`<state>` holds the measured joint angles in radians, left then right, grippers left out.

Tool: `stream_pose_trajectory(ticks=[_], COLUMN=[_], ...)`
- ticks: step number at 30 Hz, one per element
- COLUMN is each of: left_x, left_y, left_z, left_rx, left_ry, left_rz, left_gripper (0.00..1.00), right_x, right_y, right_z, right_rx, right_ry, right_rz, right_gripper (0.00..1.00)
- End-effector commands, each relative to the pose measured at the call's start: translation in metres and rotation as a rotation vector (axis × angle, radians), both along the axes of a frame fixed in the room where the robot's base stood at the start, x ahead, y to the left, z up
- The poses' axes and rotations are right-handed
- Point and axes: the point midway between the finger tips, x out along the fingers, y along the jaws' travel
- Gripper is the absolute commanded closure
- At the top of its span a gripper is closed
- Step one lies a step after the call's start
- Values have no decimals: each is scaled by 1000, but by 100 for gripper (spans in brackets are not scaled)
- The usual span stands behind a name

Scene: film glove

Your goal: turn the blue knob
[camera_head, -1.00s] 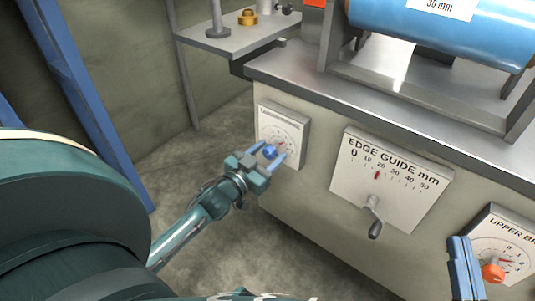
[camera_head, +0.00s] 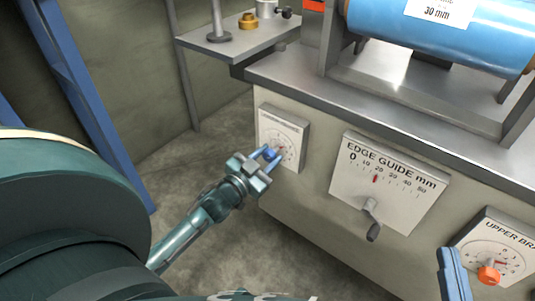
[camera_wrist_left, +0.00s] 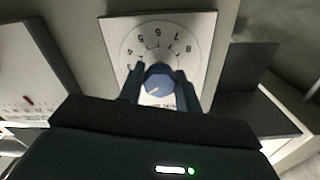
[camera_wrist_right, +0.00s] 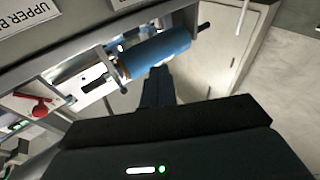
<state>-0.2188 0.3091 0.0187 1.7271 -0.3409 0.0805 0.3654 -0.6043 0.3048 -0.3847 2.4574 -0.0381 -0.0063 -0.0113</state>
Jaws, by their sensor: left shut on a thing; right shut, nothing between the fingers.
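The blue knob (camera_wrist_left: 158,82) sits at the middle of a white numbered dial plate (camera_wrist_left: 190,28) in the left wrist view. The knob also shows in the head view (camera_head: 270,153), on the left panel of the machine's front. My left gripper (camera_wrist_left: 160,88) has a finger on each side of the knob and is shut on it. In the head view the left gripper (camera_head: 268,160) reaches the dial from the lower left and partly hides it. My right gripper (camera_wrist_right: 158,75) is shut and empty, away from the dial; part of it shows at the lower right of the head view (camera_head: 452,262).
An edge guide panel (camera_head: 400,190) with a crank handle (camera_head: 373,228) is right of the dial. Further right is a dial with an orange knob (camera_head: 488,275). A blue roller (camera_head: 450,35) lies above the counter. A shelf (camera_head: 245,40) stands at the back left.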

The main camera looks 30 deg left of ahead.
Motion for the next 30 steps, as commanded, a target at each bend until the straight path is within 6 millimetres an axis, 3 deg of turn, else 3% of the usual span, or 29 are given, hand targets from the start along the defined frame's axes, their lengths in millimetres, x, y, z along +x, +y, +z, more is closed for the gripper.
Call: stream_pose_trajectory(ticks=[15,30], left_x=[0,0], left_y=[-1,0], left_z=[1,0], left_rx=[310,370], left_ry=[-25,-30], left_rz=[-1,-1], left_gripper=[89,89], right_x=[2,1], right_y=[-4,-5], right_z=[2,0], right_rx=[-52,-61], right_ry=[-9,-6], right_rz=[-28,-33], right_gripper=[100,100])
